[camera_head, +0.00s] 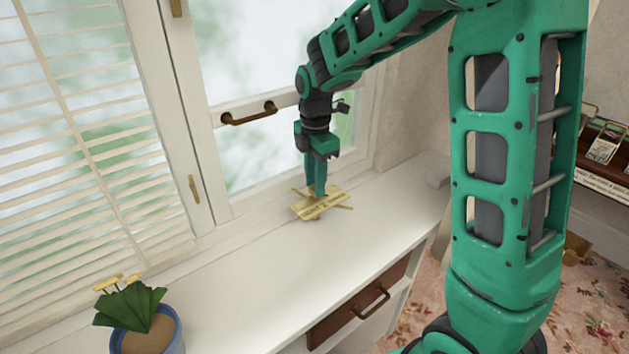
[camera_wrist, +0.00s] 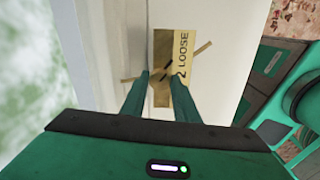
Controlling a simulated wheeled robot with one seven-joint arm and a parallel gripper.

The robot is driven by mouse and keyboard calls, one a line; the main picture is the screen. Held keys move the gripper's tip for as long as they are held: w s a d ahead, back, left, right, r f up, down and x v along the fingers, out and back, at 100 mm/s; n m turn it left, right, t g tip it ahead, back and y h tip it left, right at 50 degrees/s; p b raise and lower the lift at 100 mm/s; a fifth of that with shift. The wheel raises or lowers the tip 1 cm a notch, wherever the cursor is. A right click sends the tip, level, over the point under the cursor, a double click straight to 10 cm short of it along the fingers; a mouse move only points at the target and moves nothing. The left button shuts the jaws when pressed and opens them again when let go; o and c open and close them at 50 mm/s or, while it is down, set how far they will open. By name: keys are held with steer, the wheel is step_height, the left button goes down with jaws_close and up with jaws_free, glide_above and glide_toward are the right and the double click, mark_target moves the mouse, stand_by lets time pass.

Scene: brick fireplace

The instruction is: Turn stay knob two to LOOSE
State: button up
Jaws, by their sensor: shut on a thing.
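A brass plate (camera_head: 320,205) with slender bars sticking out at its sides lies on the white window sill, below the window. In the wrist view the plate (camera_wrist: 182,60) shows the printed words "2 LOOSE" along its right part. My gripper (camera_head: 318,193) points straight down at the plate's middle. In the wrist view its two green fingers (camera_wrist: 161,74) come close together over the plate, shut on the knob there. The knob itself is mostly hidden between the fingers, so its exact angle cannot be told.
The white sill (camera_head: 240,270) is clear around the plate. A potted plant (camera_head: 135,318) stands at the front left. The window with a brass handle (camera_head: 250,115) is behind my arm.

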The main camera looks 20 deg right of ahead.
steer(key=shift+w+d+r+n, duration=0.15)
steer(key=shift+w+n, duration=0.15)
steer(key=shift+n, duration=0.3)
steer(key=o, duration=1)
steer(key=shift+o, duration=0.3)
steer(key=shift+s, duration=0.1)
step_height(320, 180, up, 10)
steer(key=shift+r, duration=0.25)
